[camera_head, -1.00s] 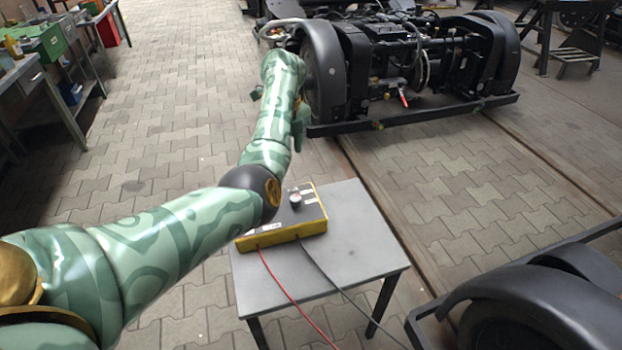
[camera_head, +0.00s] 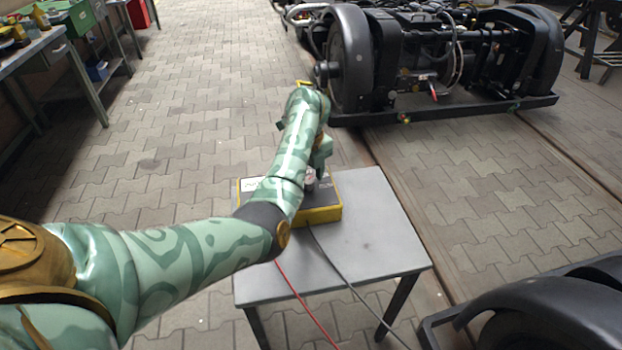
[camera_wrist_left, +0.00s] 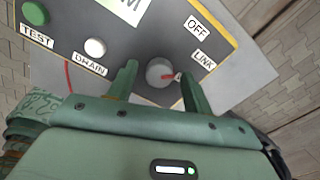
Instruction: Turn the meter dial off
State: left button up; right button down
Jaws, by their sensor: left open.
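The meter (camera_head: 322,214) is a yellow-edged box with a dark top on a small grey table. Its round grey dial (camera_wrist_left: 158,72) shows in the left wrist view, with a red pointer mark directed right toward a label mostly hidden by a finger. The labels OFF (camera_wrist_left: 196,28) and LINK (camera_wrist_left: 203,60) lie up and right of the dial. My left gripper (camera_wrist_left: 158,76) is open, one finger on each side of the dial with visible gaps. In the head view the gripper (camera_head: 315,166) is over the meter and partly covers the dial. My right gripper is not in view.
The meter's face also has a green TEST button (camera_wrist_left: 36,13) and a white DRAIN button (camera_wrist_left: 95,47). Red and black leads hang from the box across the grey table (camera_head: 375,235). A tram bogie (camera_head: 440,70) stands behind, another wheel (camera_head: 550,315) at lower right.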

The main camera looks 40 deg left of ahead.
pick_arm(q)
jog(key=c, duration=1)
jog(key=shift+o, duration=0.2)
